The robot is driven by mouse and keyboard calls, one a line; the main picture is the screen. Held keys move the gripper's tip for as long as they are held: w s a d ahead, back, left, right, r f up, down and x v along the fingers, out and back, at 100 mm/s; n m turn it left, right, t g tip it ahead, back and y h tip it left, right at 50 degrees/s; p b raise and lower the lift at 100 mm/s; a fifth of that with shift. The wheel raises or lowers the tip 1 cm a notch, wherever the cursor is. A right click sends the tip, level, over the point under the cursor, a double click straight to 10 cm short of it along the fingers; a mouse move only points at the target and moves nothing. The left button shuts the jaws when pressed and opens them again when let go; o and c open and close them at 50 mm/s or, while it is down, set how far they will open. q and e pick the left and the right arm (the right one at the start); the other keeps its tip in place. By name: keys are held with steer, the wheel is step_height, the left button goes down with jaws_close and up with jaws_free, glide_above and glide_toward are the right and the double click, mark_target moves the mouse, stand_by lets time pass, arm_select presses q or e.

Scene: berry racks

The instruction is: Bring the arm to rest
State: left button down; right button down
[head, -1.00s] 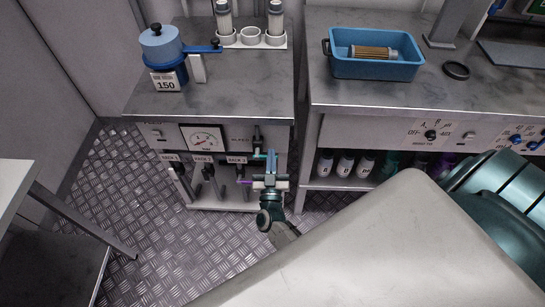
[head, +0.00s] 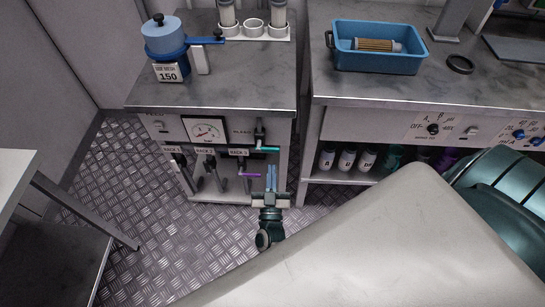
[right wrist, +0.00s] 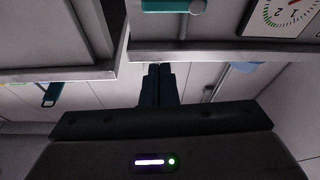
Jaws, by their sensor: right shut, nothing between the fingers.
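My right gripper (head: 271,179) is in front of the grey cabinet (head: 212,96), low near its right edge. Its two blue fingers are shut together with nothing between them. In the right wrist view its dark fingers (right wrist: 157,84) point away from the camera, side by side. The gripper appears apart from the purple-handled valve (head: 250,175) and the teal-handled valve (head: 266,149) on the cabinet front. My left gripper is not in view.
A blue tray (head: 377,69) with a filter cartridge (head: 378,45) stands on the right bench. A blue pot-like device (head: 163,36) and a white tube rack (head: 254,38) stand on the cabinet. A table (head: 16,178) is at left. Open floor (head: 130,195) lies between.

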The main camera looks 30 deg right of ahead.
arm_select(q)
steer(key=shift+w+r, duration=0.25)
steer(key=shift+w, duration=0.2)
arm_select(e)
steer(key=shift+s+a+f, duration=0.25)
steer(key=shift+s+a, duration=0.15)
steer(key=shift+s, duration=0.15)
